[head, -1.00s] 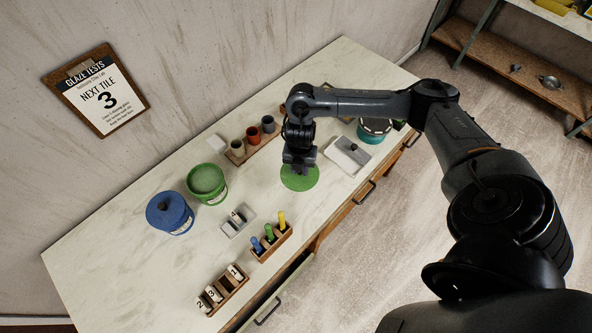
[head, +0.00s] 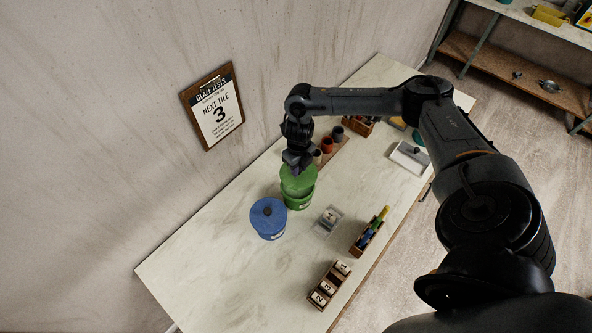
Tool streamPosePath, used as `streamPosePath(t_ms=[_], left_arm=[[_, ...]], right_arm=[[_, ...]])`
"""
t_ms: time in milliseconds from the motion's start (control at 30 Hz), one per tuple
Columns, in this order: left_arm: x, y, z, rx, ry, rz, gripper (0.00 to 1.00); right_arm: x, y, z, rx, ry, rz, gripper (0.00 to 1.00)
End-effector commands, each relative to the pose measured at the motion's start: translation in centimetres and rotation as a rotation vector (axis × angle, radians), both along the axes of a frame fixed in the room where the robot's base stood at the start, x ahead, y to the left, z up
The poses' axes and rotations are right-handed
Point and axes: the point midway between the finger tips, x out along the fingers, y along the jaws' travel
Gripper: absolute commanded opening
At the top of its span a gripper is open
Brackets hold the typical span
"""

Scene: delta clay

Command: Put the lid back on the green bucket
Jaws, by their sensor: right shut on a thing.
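The green bucket (head: 299,202) stands on the pale worktop beside a blue lidded bucket (head: 268,220). My right gripper (head: 297,168) is shut on the green lid (head: 299,182) and points down from above. The lid is over the bucket's mouth and hides most of its opening. A strip of the bucket's wall shows below the lid. I cannot tell whether the lid touches the rim or hangs just above it. My left gripper is not in view.
A grey tray (head: 328,221) holding a tile, a rack of coloured tools (head: 368,238) and a box of numbered tiles (head: 329,286) stand towards the front. Cups (head: 327,145) stand close behind the gripper. The worktop's near left is clear.

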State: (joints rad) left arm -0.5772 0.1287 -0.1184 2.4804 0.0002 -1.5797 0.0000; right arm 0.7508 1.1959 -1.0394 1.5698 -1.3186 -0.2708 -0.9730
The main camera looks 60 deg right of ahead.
Motion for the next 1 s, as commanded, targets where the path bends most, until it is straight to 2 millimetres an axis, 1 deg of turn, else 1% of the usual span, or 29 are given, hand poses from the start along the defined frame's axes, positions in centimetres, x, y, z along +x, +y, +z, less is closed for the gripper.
streamPosePath(t_ms=[267,467,733,1000], left_arm=[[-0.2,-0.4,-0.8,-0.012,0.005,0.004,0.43],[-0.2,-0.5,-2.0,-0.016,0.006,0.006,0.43],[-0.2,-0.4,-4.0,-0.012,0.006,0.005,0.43],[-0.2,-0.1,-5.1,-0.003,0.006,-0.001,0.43]], right_arm=[[0.0,-0.2,-0.8,0.0,-0.001,0.018,0.0],[0.0,-0.2,-2.1,0.0,-0.001,0.018,0.0],[0.0,-0.2,-4.5,0.0,-0.001,0.017,0.0],[0.0,-0.1,-6.1,0.0,0.0,0.017,0.0]])
